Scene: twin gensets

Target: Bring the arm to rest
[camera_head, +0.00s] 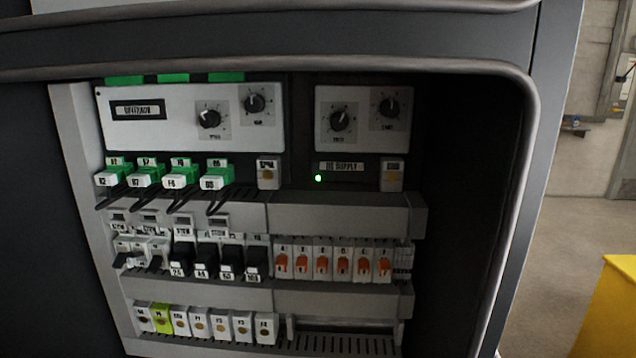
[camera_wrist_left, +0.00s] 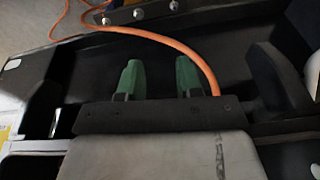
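My left gripper (camera_wrist_left: 159,78) shows in the left wrist view. Its two green fingers stand apart with nothing between them, so it is open and empty. An orange cable passes behind and beside the fingers. Neither of my arms shows in the head view, and my right gripper is in no frame.
The head view faces an open control cabinet (camera_head: 532,150) with dials, green connectors (camera_head: 217,174), black breakers and orange-switched modules (camera_head: 322,265). A green light (camera_head: 318,178) is lit. A yellow object (camera_head: 610,310) stands at the lower right. The orange cable (camera_wrist_left: 150,36) crosses near my left gripper.

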